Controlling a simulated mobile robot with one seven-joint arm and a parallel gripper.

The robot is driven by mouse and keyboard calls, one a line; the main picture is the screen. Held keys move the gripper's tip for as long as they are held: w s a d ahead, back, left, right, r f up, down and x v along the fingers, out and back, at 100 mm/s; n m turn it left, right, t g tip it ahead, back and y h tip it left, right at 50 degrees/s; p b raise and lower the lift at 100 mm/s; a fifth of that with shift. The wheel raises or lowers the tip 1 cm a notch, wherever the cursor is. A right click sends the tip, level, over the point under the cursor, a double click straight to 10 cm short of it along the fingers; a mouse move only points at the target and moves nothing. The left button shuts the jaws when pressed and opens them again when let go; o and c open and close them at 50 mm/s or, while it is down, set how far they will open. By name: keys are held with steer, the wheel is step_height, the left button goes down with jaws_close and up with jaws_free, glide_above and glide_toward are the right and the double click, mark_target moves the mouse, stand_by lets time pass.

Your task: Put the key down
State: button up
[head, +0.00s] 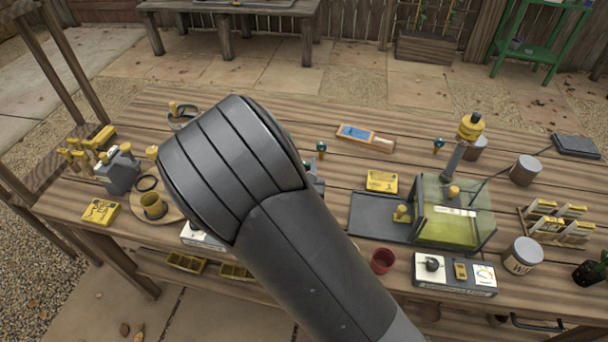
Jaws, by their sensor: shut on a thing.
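My own dark grey arm crosses the middle of the head view and covers part of the wooden table (300,110). My gripper is hidden behind the arm, so its jaws and anything in them cannot be seen. I cannot make out a key anywhere in the view. A small bluish-grey piece shows at the right edge of the arm, but too little of it is visible to tell what it is.
Right of the arm are a dark tray (378,217), a glass tank (455,215), a red cup (382,261) and a control box (455,275). The table's back middle has bare planks.

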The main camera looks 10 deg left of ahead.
steer(key=shift+w+r, duration=0.1)
steer(key=shift+r, duration=0.2)
steer(key=w+d+r+m+g+h, duration=0.1)
steer(key=w+d+r+m+h, duration=0.2)
steer(key=w+d, duration=1)
steer(key=w+d+m+h, duration=0.3)
steer(key=w+d+h, duration=0.3)
steer(key=w+d, duration=0.65)
glide_above(366, 136)
step_height(366, 136, down, 6)
steer(key=shift+f, duration=2.2)
steer(key=shift+f, duration=0.1)
steer(key=shift+f, duration=0.1)
steer(key=o, duration=1)
steer(key=shift+c, duration=0.2)
